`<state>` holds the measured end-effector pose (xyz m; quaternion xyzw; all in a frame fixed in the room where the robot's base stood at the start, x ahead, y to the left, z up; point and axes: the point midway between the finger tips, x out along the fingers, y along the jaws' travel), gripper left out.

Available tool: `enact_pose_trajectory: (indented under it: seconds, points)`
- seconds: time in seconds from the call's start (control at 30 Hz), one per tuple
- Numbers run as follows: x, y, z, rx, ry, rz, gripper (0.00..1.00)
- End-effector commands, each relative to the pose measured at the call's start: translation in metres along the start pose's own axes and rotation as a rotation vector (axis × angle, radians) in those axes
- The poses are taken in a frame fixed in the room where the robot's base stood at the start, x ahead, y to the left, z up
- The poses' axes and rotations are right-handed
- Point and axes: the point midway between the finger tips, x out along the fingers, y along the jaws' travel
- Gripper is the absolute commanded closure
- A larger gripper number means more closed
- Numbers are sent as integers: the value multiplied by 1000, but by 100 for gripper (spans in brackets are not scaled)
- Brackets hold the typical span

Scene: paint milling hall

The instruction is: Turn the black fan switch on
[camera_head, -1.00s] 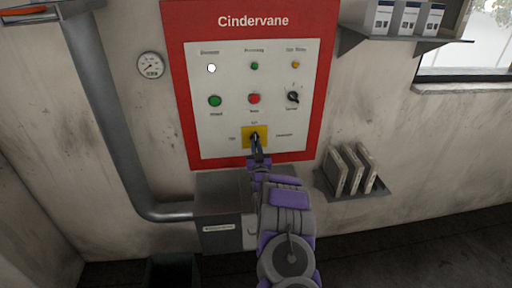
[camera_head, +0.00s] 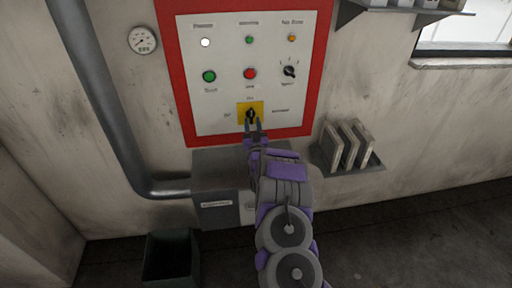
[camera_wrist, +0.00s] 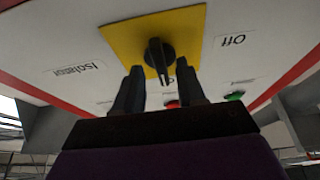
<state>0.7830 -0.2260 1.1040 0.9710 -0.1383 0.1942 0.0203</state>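A black rotary switch (camera_head: 250,115) sits on a yellow square plate (camera_head: 242,107) low on the panel. My gripper (camera_head: 253,127) is just below the switch in the head view. In the wrist view my gripper (camera_wrist: 159,70) is open, one finger on each side of the knob's end; I cannot tell if they touch it. Another black rotary knob (camera_head: 289,71) is higher on the right; its label is too blurred to read.
The red-framed panel (camera_head: 180,80) carries a green button (camera_head: 209,76), a red button (camera_head: 250,73) and small lamps. A grey box (camera_head: 222,214) juts out below. A shelf (camera_head: 352,168) with upright slabs is at right, a pipe (camera_head: 100,95) and gauge (camera_head: 142,40) at left.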

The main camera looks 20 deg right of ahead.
Motion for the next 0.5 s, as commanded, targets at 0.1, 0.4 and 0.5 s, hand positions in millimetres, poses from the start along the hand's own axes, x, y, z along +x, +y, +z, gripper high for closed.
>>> enact_pose_trajectory:
  seconds: [0.1,0.4,0.5]
  points:
    - [-16,0,1,3,-7,0,61]
    - [-66,1,2,2,-10,1,61]
    - [-80,1,1,2,-6,2,61]
